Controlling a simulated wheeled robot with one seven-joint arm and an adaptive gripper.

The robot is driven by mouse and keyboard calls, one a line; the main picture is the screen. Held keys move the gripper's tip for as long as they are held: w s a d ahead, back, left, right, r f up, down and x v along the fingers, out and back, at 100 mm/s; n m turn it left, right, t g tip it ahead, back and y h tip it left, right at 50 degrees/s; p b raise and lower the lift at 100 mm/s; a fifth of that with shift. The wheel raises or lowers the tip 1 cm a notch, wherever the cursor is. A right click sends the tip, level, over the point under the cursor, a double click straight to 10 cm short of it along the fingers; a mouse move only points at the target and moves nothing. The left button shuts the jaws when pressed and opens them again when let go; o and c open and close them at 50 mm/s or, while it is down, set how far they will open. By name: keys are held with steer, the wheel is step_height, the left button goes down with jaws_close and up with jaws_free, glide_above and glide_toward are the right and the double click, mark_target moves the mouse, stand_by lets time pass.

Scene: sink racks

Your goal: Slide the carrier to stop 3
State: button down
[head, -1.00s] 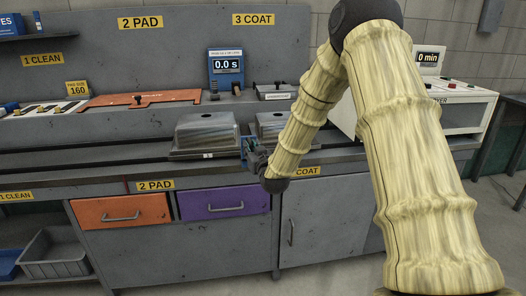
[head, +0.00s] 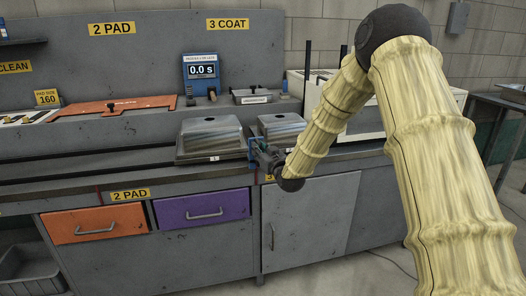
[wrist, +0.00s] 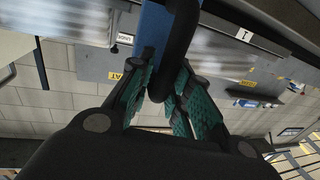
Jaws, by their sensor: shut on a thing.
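The carrier bears two upturned metal sinks, a left one (head: 209,136) and a right one (head: 283,130), on the bench rail. A small tag (head: 214,158) marked 1 is on its front edge. My gripper (head: 257,150) is at the carrier's front, between the two sinks. In the wrist view my gripper (wrist: 163,98) has its green-padded fingers closed around a black curved handle (wrist: 184,45) beside a blue part (wrist: 153,30). The stop sign 3 (head: 270,178) on the bench front is mostly hidden behind my gripper. The wall sign 3 COAT (head: 228,24) is above.
The 2 PAD sign (head: 130,194) is left on the bench front. A timer (head: 201,72) reading 0.0 s and a grey lidded box (head: 262,96) stand behind the rail. A white machine (head: 330,95) stands at right, partly behind my arm.

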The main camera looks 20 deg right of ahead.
steer(key=shift+a, duration=0.1)
steer(key=c, duration=1.4)
jaws_free()
steer(key=s, duration=1.2)
steer(key=shift+d, duration=0.35)
